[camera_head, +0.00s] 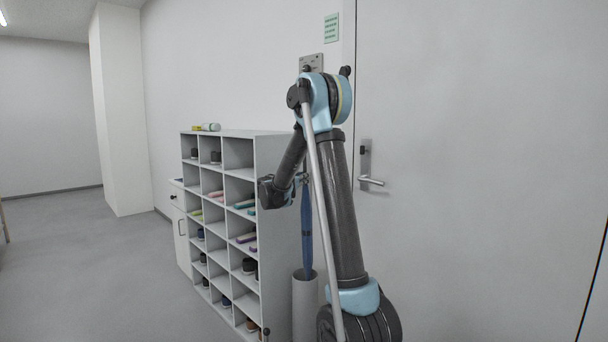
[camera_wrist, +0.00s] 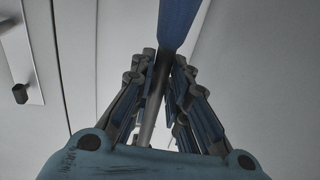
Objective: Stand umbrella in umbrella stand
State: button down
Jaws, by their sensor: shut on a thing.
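A blue furled umbrella (camera_head: 307,232) hangs nearly upright from my gripper (camera_head: 303,179). A pale grey cylindrical umbrella stand (camera_head: 305,312) is on the floor directly below. The umbrella's lower end meets the stand's mouth and seems to be just inside the rim; the tip itself is hidden. In the wrist view my gripper (camera_wrist: 165,66) is shut on the umbrella's thin shaft, with the blue canopy (camera_wrist: 178,20) beyond the fingers. The stand cannot be made out in the wrist view. My arm covers part of the area right of the stand.
A grey cubbyhole shelf (camera_head: 271,205) with shoes and slippers stands just left of the umbrella stand. A bottle (camera_head: 211,127) lies on its top. A door with a lever handle (camera_head: 371,181) is behind at right. Open floor (camera_head: 90,260) is at left.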

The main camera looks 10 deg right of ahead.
aim_at(304, 225)
jog(key=shift+f, duration=11.25)
jog(key=c, duration=1.5)
grip_release()
jog(key=shift+o, duration=0.2)
jog(key=v, duration=1.2)
